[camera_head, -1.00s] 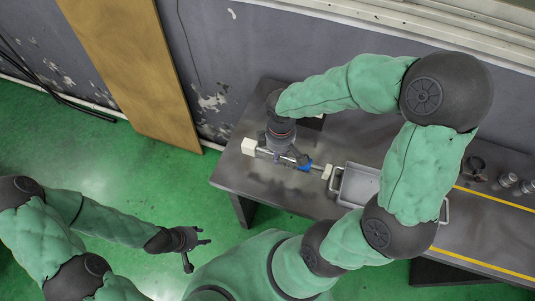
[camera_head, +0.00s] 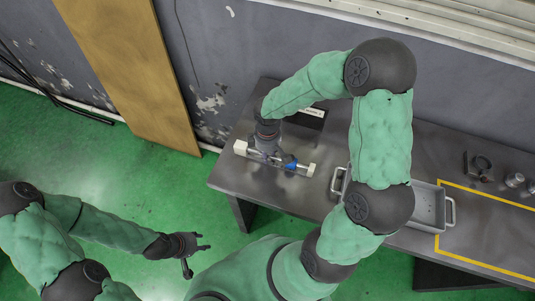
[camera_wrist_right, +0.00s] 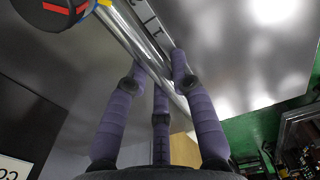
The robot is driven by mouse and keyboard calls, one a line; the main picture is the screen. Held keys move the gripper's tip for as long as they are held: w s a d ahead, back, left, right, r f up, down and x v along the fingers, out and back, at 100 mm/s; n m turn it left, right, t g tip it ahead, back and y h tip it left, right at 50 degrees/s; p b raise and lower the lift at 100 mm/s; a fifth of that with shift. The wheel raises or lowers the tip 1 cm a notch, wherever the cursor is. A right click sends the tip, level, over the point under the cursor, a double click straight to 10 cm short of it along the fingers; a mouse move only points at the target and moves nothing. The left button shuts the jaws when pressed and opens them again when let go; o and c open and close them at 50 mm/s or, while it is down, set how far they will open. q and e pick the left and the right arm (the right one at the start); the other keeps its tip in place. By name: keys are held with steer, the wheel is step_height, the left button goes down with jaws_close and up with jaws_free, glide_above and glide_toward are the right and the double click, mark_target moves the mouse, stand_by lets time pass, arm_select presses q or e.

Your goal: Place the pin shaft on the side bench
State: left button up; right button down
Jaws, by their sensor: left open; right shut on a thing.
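The pin shaft (camera_head: 297,165) looks like a silver rod with white blocks at its ends and a blue part. It lies roughly level over the left part of the grey side bench (camera_head: 285,192). My right gripper (camera_head: 266,150) comes from above and is shut on it left of the blue part. In the right wrist view my gripper's purple fingers (camera_wrist_right: 160,88) close around the shiny rod (camera_wrist_right: 137,43). Whether the shaft touches the bench I cannot tell. My left gripper (camera_head: 200,244) is open and empty over the floor, left of the bench.
A grey metal tray (camera_head: 429,203) stands on the bench, partly behind my right arm. A yellow-outlined area (camera_head: 484,263), a dark bracket (camera_head: 479,167) and small metal cylinders (camera_head: 515,180) are farther right. A dark box with a white label (camera_head: 312,112) is at the back.

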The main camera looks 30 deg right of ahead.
steer(key=shift+f, duration=0.1)
steer(key=c, duration=1.1)
jaws_free()
steer(key=shift+o, duration=0.2)
steer(key=shift+r, duration=0.55)
step_height(320, 180, up, 11)
steer(key=p, duration=0.3)
steer(key=shift+r, duration=0.15)
